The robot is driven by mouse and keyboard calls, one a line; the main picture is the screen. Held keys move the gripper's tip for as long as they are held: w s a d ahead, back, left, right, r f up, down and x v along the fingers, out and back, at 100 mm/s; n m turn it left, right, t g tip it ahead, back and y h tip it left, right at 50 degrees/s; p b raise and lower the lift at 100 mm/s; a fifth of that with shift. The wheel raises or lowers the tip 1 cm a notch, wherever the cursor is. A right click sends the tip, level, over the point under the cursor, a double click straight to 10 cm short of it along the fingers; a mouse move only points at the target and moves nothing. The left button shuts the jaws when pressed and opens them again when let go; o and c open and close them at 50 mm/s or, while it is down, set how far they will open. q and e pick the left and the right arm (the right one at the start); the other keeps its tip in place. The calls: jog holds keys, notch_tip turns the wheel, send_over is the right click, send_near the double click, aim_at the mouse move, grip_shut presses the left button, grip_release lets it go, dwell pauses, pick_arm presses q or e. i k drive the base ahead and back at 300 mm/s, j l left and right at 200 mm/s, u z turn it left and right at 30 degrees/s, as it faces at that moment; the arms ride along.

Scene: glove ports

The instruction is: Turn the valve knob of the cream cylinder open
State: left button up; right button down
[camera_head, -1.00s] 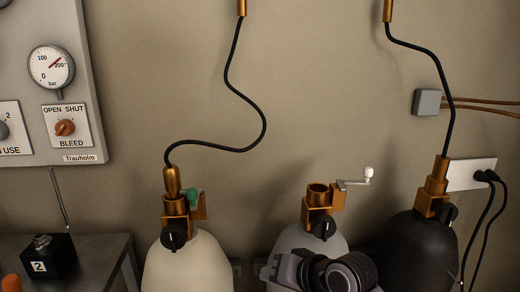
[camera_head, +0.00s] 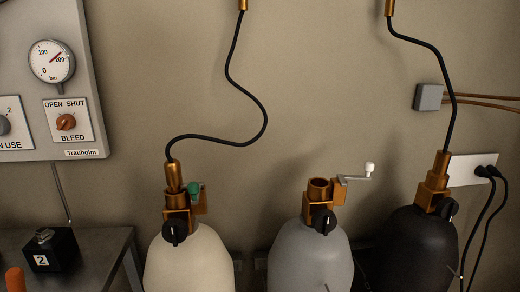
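The cream cylinder (camera_head: 188,262) stands at the lower left of centre. A black valve knob (camera_head: 175,231) with a pale pointer line, which looks close to upright, is on the front of its brass valve (camera_head: 177,201). A black hose (camera_head: 247,141) ends in a brass connector (camera_head: 173,176) on top of this valve. A green-knobbed clamp handle (camera_head: 194,188) is beside the connector. Neither of my grippers is in view.
A grey cylinder (camera_head: 309,265) with an open brass valve top and white-tipped crank (camera_head: 370,168) stands in the middle. A black cylinder (camera_head: 409,255) with a hose is at right. A gauge panel (camera_head: 88,110) and a table (camera_head: 100,262) with a black block (camera_head: 50,252) are at left.

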aim_at(174, 232)
jog(key=i+l+u, duration=0.2)
jog(key=l, duration=0.45)
jog(key=l+u, duration=0.15)
jog(key=l, duration=0.5)
jog(key=k, duration=0.05)
